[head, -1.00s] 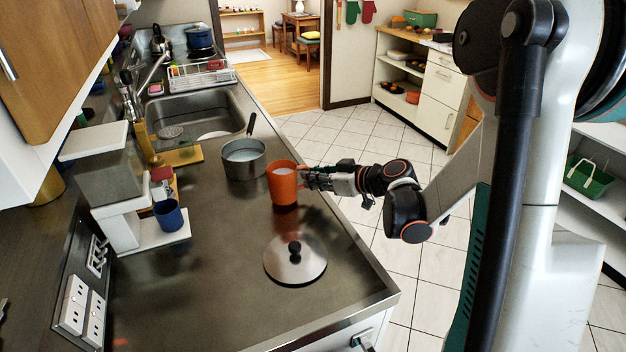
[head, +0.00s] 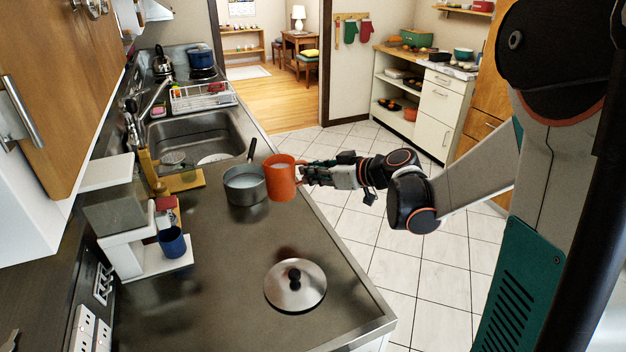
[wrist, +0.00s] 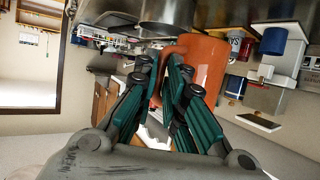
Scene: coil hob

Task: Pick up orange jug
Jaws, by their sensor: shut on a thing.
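The orange jug (head: 281,179) is upright and held above the dark counter, with a dim reflection on the counter apart from its base. My gripper (head: 303,172) reaches in from the right and is shut on the jug's handle side. In the wrist view the orange jug (wrist: 207,62) stands just past the fingertips, and its handle runs between the fingers of my gripper (wrist: 163,75). The exact finger contact on the handle is partly hidden.
A grey saucepan (head: 244,186) stands close to the jug's left. A round metal lid (head: 295,288) lies nearer on the counter. A blue mug (head: 172,241) sits on the coffee machine's base (head: 150,262). The sink (head: 205,135) is behind. The middle of the counter is clear.

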